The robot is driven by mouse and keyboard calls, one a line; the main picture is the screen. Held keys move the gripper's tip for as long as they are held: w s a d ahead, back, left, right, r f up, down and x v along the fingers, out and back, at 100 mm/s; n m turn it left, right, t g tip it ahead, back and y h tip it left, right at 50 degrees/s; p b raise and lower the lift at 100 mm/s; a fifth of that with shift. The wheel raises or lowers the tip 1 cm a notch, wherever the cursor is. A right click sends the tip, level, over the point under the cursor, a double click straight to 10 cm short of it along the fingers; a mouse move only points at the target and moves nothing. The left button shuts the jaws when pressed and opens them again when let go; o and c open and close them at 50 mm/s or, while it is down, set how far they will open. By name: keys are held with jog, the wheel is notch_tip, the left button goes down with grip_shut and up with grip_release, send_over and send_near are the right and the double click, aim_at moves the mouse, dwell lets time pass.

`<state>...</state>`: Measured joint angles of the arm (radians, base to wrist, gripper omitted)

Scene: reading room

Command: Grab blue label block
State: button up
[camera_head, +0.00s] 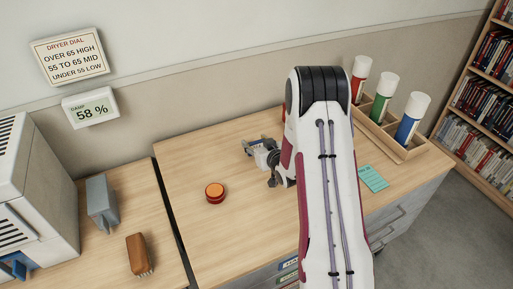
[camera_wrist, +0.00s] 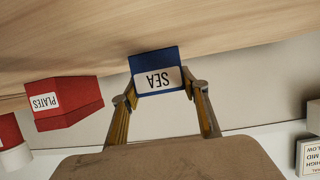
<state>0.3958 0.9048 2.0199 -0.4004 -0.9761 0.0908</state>
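The blue block (camera_wrist: 153,59) has a white label reading SEA, upside down in the wrist view. It is at the wood table's surface, between the two fingertips of my gripper (camera_wrist: 162,89). The fingertips are apart, one at each side of the block, and look very close to it or touching. Whether they press on it cannot be told. In the head view my gripper (camera_head: 268,163) is low over the table, left of my arm, which hides much of that area.
An orange-topped button (camera_head: 215,192) is on the table. A wooden rack (camera_head: 407,152) with coloured tubes stands right, near a teal pad (camera_head: 373,178).

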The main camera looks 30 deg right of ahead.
jog(key=shift+r, duration=0.2)
jog(key=shift+r, duration=4.8)
